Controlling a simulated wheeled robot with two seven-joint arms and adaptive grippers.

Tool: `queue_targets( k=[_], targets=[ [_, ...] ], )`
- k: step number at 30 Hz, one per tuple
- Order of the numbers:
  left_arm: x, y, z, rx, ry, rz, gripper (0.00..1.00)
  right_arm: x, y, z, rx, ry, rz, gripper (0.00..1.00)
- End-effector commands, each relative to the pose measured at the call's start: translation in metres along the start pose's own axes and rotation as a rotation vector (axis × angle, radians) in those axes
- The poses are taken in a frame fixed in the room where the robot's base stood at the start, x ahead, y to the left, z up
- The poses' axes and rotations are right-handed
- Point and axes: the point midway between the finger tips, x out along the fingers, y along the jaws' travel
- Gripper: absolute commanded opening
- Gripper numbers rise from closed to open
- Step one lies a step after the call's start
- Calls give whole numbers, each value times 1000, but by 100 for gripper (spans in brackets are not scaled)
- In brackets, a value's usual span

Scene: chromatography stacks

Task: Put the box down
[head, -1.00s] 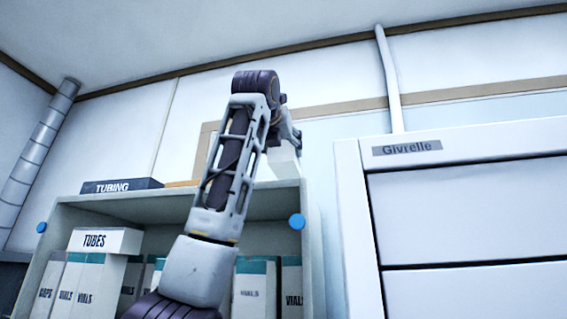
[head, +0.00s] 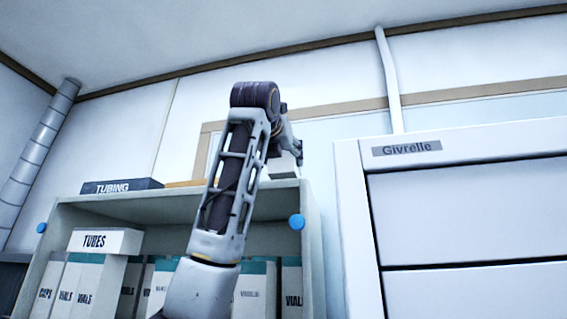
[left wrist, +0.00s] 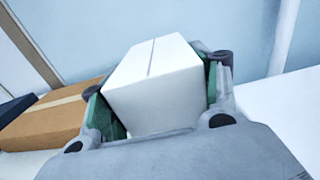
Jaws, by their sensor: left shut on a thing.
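My left gripper (head: 293,148) is at the top right of the open shelf unit (head: 255,207), partly hidden by my own arm. In the left wrist view my left gripper (left wrist: 155,105) is shut on a plain white box (left wrist: 152,85), with green pads on either side of it. In the head view only a small part of the white box (head: 283,167) shows, close above the shelf unit's top; I cannot tell whether it touches. My right gripper is not in view.
A dark TUBING box (head: 122,186) and a brown cardboard box (left wrist: 55,118) lie on the shelf unit's top, left of the white box. A TUBES box (head: 105,241) and several VIALS boxes stand inside. A tall white Givrelle cabinet (head: 455,160) stands to the right.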

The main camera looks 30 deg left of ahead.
Motion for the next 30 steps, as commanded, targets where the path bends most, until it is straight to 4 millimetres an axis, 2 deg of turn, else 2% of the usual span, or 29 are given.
queue_targets(
  k=[9,25,26,30],
  targets=[
    [0,1,-16,-1,-2,1,35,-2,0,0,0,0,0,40],
    [0,1,-21,-1,-1,1,35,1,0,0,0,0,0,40],
    [0,1,-21,-1,0,1,66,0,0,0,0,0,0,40],
    [0,1,-20,-1,0,1,84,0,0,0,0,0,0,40]
  ],
)
